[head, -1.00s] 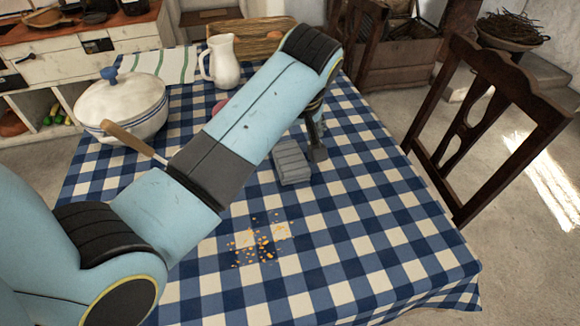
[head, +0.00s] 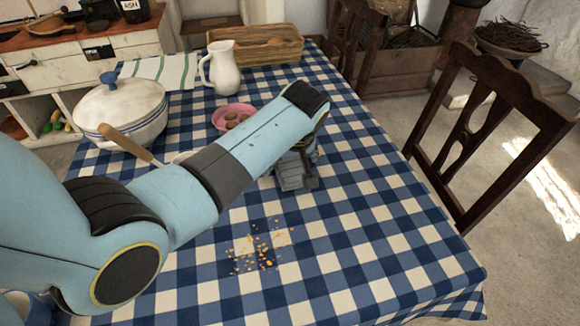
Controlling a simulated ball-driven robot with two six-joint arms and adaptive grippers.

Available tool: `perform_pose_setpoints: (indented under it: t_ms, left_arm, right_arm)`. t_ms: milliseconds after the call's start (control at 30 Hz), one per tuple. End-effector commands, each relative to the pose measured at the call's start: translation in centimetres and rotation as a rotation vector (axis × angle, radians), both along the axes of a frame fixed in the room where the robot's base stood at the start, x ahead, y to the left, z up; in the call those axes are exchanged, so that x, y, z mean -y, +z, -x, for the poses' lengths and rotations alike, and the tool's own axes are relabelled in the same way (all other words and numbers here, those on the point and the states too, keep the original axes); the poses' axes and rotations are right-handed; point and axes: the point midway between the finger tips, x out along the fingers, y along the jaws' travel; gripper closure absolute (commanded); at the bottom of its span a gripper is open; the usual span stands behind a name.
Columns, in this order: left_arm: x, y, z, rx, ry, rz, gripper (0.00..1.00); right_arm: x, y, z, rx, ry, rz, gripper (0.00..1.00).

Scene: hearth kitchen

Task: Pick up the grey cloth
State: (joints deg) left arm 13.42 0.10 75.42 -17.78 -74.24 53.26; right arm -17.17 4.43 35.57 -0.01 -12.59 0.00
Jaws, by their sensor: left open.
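The grey cloth (head: 289,180) lies folded on the blue and white checked tablecloth, right of the table's middle. My left arm reaches across the table from the left, and my left gripper (head: 305,176) points down at the cloth. The gripper is open, and its fingers overlap the cloth's right part in the head view. I cannot tell whether they touch it. The gripper and forearm hide part of the cloth. My right gripper is not in view.
Orange crumbs (head: 258,250) lie scattered on the tablecloth (head: 385,240) nearer me. Beyond my arm are a pink bowl (head: 220,112) with round brown things, a white pitcher (head: 223,68) and a wooden tray (head: 270,45). A lidded white pot (head: 120,105) stands left. A chair (head: 490,120) stands right.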

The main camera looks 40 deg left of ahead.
Motion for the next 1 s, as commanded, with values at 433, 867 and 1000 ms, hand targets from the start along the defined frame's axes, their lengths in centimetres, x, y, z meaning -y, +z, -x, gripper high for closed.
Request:
perform_pose_setpoints:
  t_ms: [433, 867, 1000]
  left_arm:
    - [0.04, -0.39, 0.03, -0.001, -0.001, 0.001, 0.08]
    - [0.05, -0.50, 0.03, -0.001, 0.000, 0.001, 0.19]
    - [0.05, -0.50, 0.02, -0.001, 0.000, 0.001, 0.38]
  right_arm:
    - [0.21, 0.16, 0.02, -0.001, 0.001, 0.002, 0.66]
    - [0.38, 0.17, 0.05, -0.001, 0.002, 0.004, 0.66]
    - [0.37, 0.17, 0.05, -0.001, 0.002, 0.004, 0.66]
